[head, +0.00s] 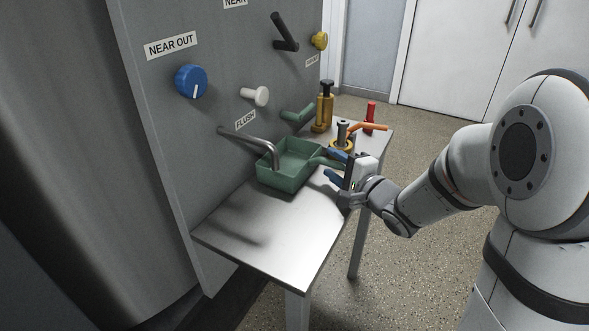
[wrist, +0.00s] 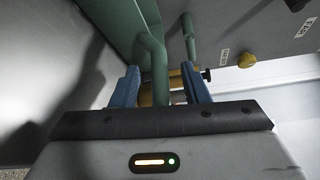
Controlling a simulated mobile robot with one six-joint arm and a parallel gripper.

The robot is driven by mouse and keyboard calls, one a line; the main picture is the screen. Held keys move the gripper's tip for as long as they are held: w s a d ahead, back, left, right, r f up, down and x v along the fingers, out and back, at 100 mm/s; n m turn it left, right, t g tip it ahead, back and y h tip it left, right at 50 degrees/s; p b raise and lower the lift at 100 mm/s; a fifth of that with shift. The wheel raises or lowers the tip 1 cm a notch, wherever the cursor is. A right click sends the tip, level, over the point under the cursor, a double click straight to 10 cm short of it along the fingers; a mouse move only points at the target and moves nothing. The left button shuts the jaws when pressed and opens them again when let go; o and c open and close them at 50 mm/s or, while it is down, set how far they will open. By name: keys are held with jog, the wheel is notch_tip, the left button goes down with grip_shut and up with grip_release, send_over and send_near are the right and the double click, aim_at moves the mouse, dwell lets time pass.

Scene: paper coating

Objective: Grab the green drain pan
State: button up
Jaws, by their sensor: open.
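The green drain pan (head: 283,179) sits on the metal table against the grey panel, below the bent metal spout. Its green handle sticks out to the right toward my gripper (head: 334,166). My gripper is open, with its blue fingers on either side of the handle. In the wrist view the pan's wall (wrist: 112,22) shows at the top, and its handle (wrist: 158,62) runs down between my fingers (wrist: 160,86). I cannot tell whether either finger touches the handle.
The metal table (head: 270,235) is clear in front of the pan. Behind it stand a brass cylinder (head: 325,110), an orange-handled tool (head: 368,127) and a red bottle (head: 370,115). The panel carries a spout (head: 250,139), a blue knob (head: 191,82) and a green lever (head: 298,114).

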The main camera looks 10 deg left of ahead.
jog(key=shift+x, duration=1.2)
grip_shut()
jog(key=shift+r, duration=0.1)
